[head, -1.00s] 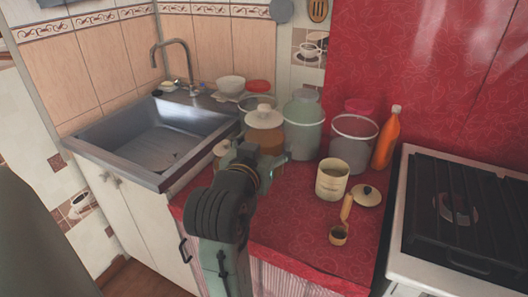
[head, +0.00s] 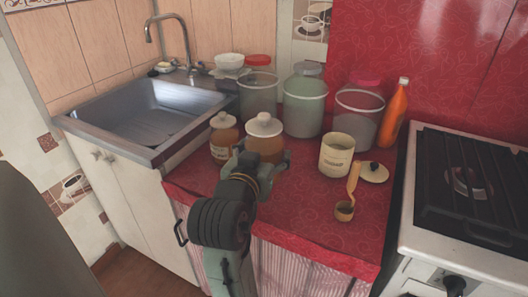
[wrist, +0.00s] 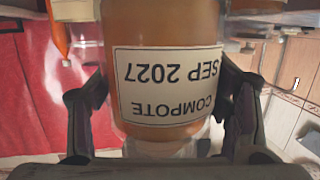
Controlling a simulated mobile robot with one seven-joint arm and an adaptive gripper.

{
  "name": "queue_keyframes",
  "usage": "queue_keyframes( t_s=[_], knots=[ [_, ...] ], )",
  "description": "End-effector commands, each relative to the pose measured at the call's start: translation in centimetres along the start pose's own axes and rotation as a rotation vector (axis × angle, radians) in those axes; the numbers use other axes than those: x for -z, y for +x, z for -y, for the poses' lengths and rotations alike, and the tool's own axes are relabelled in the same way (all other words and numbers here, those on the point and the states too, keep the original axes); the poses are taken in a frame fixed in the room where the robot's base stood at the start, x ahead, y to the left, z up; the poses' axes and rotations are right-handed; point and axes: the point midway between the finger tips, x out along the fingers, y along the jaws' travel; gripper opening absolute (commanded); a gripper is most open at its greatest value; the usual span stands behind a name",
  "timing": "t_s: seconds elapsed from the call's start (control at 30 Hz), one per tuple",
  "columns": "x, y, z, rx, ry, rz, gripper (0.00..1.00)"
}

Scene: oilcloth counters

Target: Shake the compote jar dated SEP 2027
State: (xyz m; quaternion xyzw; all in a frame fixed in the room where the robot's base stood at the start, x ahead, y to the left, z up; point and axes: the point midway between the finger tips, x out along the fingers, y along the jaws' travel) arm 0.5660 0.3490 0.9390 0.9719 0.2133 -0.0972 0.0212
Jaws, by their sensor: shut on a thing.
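The compote jar (head: 265,146) has amber contents and a pale knobbed lid, and stands upright in my gripper (head: 262,160) in the head view. In the wrist view the jar (wrist: 160,35) fills the middle, and its white label reads COMPOTE, SEP 2027, upside down in the picture. My gripper (wrist: 162,110) is shut on it, one finger on each side. I cannot tell whether its base touches the counter. A similar jar with a label (head: 223,138) stands just to its left; its date is too small to read.
Large jars (head: 305,103) and (head: 357,118) stand behind, with an orange bottle (head: 393,115). The sink (head: 150,120) is left, the stove (head: 470,180) right. The front red counter is clear.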

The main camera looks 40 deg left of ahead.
Motion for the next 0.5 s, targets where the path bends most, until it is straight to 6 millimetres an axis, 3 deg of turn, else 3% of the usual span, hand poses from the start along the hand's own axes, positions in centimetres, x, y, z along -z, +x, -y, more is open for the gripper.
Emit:
queue_keyframes(
  t_s=[0.13,0.5],
  knots=[
    [1.6,-0.3,0.0,0.0,0.002,-0.005,0.12],
    [8.5,-1.7,0.0,0.0,0.001,-0.005,0.12]
  ],
)
